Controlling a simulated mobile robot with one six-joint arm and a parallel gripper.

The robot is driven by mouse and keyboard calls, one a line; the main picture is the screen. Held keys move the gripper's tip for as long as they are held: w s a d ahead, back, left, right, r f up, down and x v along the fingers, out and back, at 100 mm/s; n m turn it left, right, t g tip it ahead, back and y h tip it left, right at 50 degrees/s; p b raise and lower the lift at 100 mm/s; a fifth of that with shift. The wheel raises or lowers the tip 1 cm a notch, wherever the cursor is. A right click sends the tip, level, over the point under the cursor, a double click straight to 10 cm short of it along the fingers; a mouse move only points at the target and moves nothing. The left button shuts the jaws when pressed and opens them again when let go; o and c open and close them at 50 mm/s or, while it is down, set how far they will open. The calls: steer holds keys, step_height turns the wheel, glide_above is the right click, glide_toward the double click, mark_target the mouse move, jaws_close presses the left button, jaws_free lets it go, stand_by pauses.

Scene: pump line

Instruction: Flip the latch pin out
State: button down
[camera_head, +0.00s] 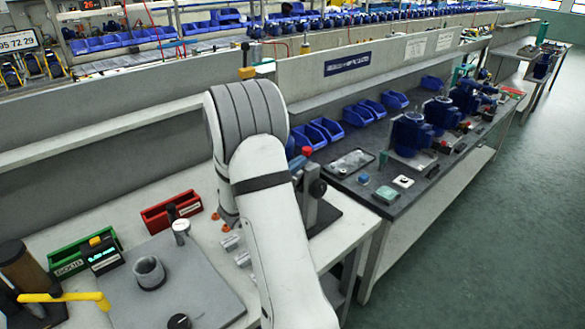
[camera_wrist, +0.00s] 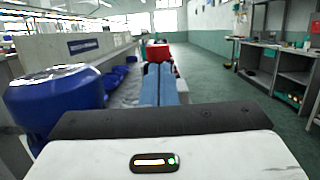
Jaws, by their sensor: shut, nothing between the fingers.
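My gripper (camera_wrist: 160,68) shows in the wrist view with its two blue-grey fingers together and nothing between them. A red part (camera_wrist: 158,52) appears just beyond the fingertips; I cannot tell whether they touch it. In the head view a red knob (camera_head: 306,151) tops an upright grey stand (camera_head: 309,195) with a dark round part, just right of my arm. I cannot tell whether this is the same red part. The latch pin cannot be made out for certain.
A large blue rounded body (camera_wrist: 55,92) stands close left of my gripper. In the head view, a red bin (camera_head: 171,212), a green bin (camera_head: 82,257) and a grey plate with a ring-shaped part (camera_head: 149,272) lie left. A dark bench (camera_head: 375,180) holds blue bins and pumps.

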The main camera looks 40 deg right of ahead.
steer(key=shift+r, duration=0.15)
steer(key=b+v, duration=0.1)
steer(key=v, duration=0.7)
stand_by(0.5)
